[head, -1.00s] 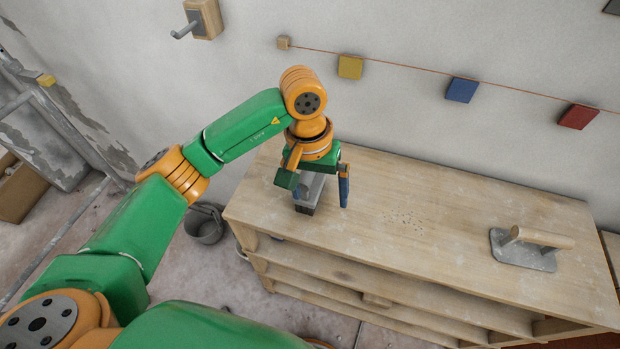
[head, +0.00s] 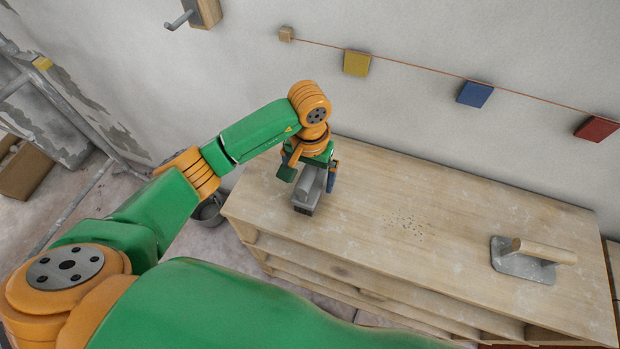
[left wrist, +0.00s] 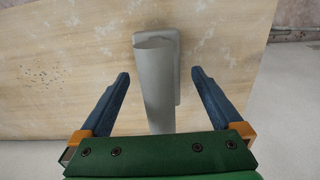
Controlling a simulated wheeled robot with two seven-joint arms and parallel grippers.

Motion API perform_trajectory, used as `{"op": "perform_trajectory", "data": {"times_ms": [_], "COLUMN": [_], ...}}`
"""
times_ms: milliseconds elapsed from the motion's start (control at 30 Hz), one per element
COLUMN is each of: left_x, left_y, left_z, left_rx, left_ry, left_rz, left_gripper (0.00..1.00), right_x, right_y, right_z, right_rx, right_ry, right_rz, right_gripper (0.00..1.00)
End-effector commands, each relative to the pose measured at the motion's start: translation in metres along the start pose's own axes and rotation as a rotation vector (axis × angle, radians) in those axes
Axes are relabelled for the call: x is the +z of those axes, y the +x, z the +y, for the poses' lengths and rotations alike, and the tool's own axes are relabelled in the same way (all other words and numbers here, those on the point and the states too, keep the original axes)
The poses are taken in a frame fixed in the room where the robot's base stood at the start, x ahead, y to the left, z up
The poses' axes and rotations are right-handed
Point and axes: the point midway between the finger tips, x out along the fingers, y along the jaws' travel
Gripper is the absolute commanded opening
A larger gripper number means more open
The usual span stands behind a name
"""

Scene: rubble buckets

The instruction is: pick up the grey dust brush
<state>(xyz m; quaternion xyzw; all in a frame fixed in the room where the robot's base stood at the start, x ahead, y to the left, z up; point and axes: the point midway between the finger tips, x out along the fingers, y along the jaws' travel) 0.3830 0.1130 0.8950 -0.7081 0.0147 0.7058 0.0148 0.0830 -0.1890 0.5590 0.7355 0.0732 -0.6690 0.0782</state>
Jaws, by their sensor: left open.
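The grey dust brush (head: 306,190) rests near the left end of the wooden bench top (head: 380,240). In the left wrist view its grey handle (left wrist: 158,90) runs from the brush's flat back towards my palm. My left gripper (head: 313,182) is over the brush from above. In the left wrist view my left gripper (left wrist: 161,76) is open, with one blue finger on each side of the handle and a gap on both sides. The handle's near end is hidden behind the green palm. My right gripper is not in view.
A trowel with a wooden handle (head: 545,250) lies at the right of the bench. Dark specks (head: 408,224) are scattered mid-bench. A bucket (head: 208,212) stands on the floor left of the bench. A wall with coloured tags (head: 357,63) on a string rises behind.

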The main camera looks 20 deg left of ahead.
Motion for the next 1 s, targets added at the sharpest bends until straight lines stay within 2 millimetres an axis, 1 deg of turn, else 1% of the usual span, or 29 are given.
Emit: {"op": "perform_trajectory", "data": {"times_ms": [100, 233, 267, 300, 367, 400, 467, 500, 600, 867, 967, 1000], "left_x": [0.000, 0.000, 0.000, 0.000, 0.000, 0.000, 0.000, 0.000, 0.000, -0.001, -0.002, -0.002], "left_y": [0.006, 0.006, 0.006, 0.006, 0.006, 0.006, 0.005, 0.005, 0.005, 0.003, -0.006, -0.013], "left_z": [0.000, 0.000, 0.000, 0.000, 0.000, 0.000, 0.000, 0.000, 0.000, 0.000, 0.000, 0.000], "left_rx": [0.000, 0.000, 0.000, 0.000, 0.000, 0.000, 0.000, 0.000, 0.000, 0.001, 0.002, 0.002], "left_ry": [0.001, 0.002, 0.001, 0.001, 0.001, 0.001, 0.001, 0.001, 0.001, 0.001, 0.000, 0.001], "left_rz": [0.001, 0.002, 0.002, 0.002, 0.002, 0.002, 0.002, 0.002, 0.002, 0.004, 0.005, 0.007], "left_gripper": [1.00, 1.00, 0.92, 0.81, 0.65, 0.54, 0.38, 0.27, 0.03, 0.03, 0.03, 0.03], "right_x": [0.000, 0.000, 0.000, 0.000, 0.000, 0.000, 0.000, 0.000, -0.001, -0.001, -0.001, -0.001], "right_y": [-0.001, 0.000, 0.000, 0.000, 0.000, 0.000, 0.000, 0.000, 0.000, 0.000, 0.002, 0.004], "right_z": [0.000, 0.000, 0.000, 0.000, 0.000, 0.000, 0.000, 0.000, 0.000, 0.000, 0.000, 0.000], "right_rx": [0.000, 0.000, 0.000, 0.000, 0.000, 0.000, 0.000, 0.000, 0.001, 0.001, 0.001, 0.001], "right_ry": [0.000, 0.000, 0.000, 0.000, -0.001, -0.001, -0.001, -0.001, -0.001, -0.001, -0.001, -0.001], "right_rz": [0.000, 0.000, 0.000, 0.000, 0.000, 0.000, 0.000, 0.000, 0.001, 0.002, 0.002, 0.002], "right_gripper": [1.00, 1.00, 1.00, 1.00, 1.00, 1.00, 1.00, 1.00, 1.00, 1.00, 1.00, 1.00]}}
